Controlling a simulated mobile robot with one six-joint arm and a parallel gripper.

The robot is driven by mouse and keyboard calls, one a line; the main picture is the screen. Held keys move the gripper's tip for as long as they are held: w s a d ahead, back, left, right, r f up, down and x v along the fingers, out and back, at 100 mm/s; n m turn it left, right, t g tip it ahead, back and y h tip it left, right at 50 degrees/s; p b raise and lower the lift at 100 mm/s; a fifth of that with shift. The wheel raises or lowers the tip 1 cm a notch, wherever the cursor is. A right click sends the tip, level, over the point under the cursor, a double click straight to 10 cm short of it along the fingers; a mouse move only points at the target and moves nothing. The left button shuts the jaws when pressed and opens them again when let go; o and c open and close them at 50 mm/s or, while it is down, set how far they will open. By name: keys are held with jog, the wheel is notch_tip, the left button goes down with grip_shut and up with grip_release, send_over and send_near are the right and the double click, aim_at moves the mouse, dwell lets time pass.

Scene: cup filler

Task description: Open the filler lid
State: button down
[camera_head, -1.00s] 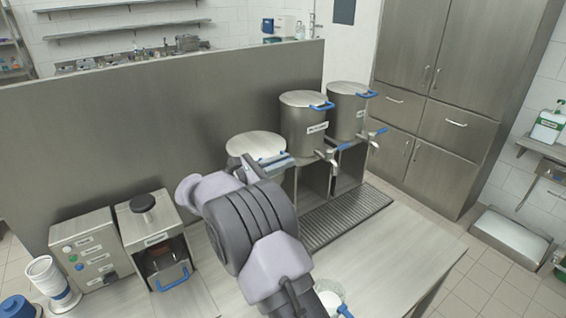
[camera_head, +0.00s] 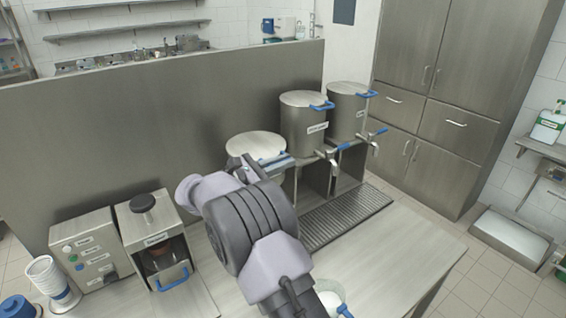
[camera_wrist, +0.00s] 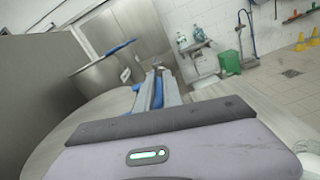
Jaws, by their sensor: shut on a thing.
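Three steel cylindrical fillers stand in a row against the partition. The nearest one has a round pale lid (camera_head: 256,146), which lies flat and looks closed. My gripper (camera_head: 276,161) is at the front right edge of this lid. In the wrist view the gripper (camera_wrist: 157,88) is shut on a blue handle (camera_wrist: 158,97), with the lid (camera_wrist: 85,128) spreading out to the left. My wrist and arm hide most of this filler's body and its front in the head view.
The middle filler (camera_head: 303,125) and far filler (camera_head: 346,110) have blue lid handles and taps over a drip grate (camera_head: 345,215). A steel machine (camera_head: 153,235), a button box (camera_head: 88,252) and stacked cups (camera_head: 50,280) stand at the left. A white container (camera_head: 331,301) shows below my arm.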

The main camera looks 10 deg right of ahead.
notch_tip(320, 180, up, 8)
jog(key=w+n+p, duration=0.1)
jog(key=n+p, duration=0.2)
jog(key=p, duration=0.9)
notch_tip(320, 180, up, 8)
jog(key=n+p, duration=0.5)
jog(key=p, duration=0.2)
send_over(269, 151)
jog(key=shift+s+f, duration=0.1)
jog(key=shift+f, duration=0.05)
jog(key=c, duration=1.8)
grip_release()
jog(key=shift+o, duration=0.2)
